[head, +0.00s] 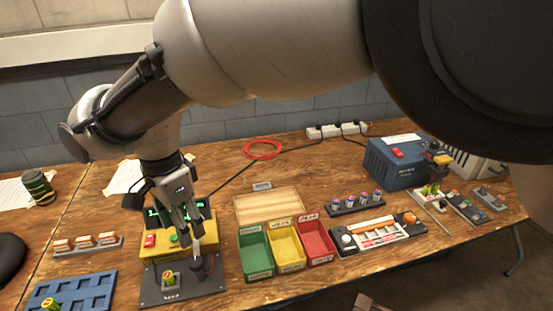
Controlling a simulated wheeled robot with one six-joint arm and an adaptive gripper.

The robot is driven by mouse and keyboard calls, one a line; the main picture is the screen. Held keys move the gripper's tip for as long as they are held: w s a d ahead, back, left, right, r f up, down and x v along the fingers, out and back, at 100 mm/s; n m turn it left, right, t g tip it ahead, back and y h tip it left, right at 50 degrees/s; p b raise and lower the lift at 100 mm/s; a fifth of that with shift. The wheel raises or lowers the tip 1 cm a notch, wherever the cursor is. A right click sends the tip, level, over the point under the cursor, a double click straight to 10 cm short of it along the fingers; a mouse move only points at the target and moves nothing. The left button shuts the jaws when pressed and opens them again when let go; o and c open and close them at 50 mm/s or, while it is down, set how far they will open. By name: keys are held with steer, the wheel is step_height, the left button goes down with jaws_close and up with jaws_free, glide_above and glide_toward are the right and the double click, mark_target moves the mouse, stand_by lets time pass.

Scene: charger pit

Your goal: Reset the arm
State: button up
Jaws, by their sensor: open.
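My arm reaches in from the upper right across the head view. My gripper (196,243) points down over the yellow tester (150,247) and its dark base plate (205,288). The jaws are open, and part of the yellow tester is hidden behind them. A small yellow-green cell (169,278) stands in a holder on the base plate, apart from my gripper. A dark upright post (199,268) stands close under the fingertips; I cannot tell whether they touch it.
Green (256,252), yellow (286,246) and red (316,241) bins stand right of the tester. A blue tray (95,287) lies at the front left. A charger strip (380,235), a rack of cells (355,203) and a blue power unit (395,163) occupy the right.

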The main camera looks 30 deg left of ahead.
steer(key=d+f+n+h, duration=0.1)
steer(key=d+f+n, duration=0.2)
steer(key=d+n, duration=0.35)
steer(key=w+d+r+n, duration=0.2)
steer(key=w+d+r, duration=0.2)
steer(key=w+d, duration=0.5)
steer(key=w+d+r+n, duration=0.2)
steer(key=w+d+r, duration=0.3)
steer(key=d, duration=0.6)
steer(key=w+d+r+n, duration=0.2)
steer(key=w+d+r, duration=0.2)
steer(key=w+d, duration=0.55)
steer(key=s+d+r+m+t, duration=0.1)
steer(key=s+d+r+m, duration=0.1)
steer(key=d, duration=1)
steer(key=s+d+r+m+t, duration=0.2)
steer(key=d+m, duration=0.3)
steer(key=d, duration=0.8)
steer(key=s+d+r+m+t+y, duration=0.1)
steer(key=d+r+m, duration=0.1)
steer(key=d, duration=1)
steer(key=shift+s+d+r+m, duration=0.35)
steer(key=shift+s+r+m, duration=0.05)
steer(key=shift+m, duration=0.25)
